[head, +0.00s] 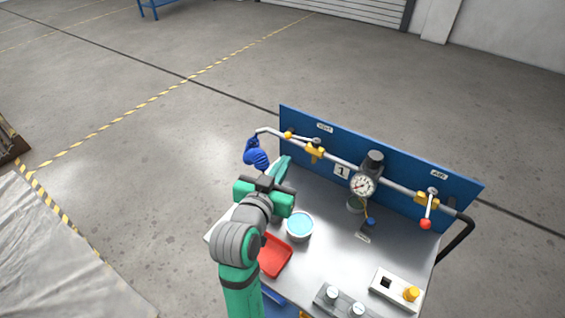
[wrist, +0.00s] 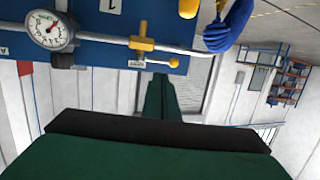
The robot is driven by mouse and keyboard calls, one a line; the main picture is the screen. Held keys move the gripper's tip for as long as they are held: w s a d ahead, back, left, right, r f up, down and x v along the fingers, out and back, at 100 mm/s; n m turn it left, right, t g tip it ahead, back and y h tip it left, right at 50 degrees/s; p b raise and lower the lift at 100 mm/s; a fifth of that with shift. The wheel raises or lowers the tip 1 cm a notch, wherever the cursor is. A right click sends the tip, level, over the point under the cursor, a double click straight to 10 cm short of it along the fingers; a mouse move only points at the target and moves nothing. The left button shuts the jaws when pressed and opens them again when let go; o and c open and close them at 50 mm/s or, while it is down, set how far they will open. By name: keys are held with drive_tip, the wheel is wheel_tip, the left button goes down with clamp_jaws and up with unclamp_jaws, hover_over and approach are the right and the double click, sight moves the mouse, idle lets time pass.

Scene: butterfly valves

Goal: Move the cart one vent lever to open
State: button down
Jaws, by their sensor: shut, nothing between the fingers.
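The cart (head: 335,205) carries a blue panel (head: 390,170) with a plate marked 1 (head: 341,171). The vent valve (head: 315,152) is yellow, at the left of the silver pipe, under the vent label (head: 324,128). Its lever ends in a yellow knob (head: 288,135) and points left, roughly along the pipe. In the wrist view the valve (wrist: 142,43) and knob (wrist: 187,8) appear upside down at the top. My gripper (head: 284,163) is shut and empty, in front of and below the lever, apart from it. Its green fingers also show in the wrist view (wrist: 162,90).
A second valve with a red-knobbed lever (head: 425,224) hanging down is at the right. A gauge (head: 363,186) stands between them. A blue object (head: 256,154) hangs at the pipe's left end. A bowl (head: 299,226) and red tray (head: 274,256) lie on the cart near my arm.

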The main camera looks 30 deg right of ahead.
sight(295, 137)
drive_tip(key=x, duration=1)
drive_tip(key=shift+w+d+f, duration=0.1)
drive_tip(key=shift+w, duration=0.1)
drive_tip(key=shift+w, duration=0.15)
drive_tip(key=shift+w+d, duration=0.4)
drive_tip(key=shift+w, duration=0.35)
drive_tip(key=s+a+r, duration=0.1)
drive_tip(key=s+a, duration=0.1)
drive_tip(key=a, duration=0.4)
drive_tip(key=s+a+r, duration=0.1)
drive_tip(key=s+a, duration=0.2)
drive_tip(key=a, duration=0.3)
drive_tip(key=shift+s+a+r, duration=0.2)
drive_tip(key=shift+a+r, duration=0.2)
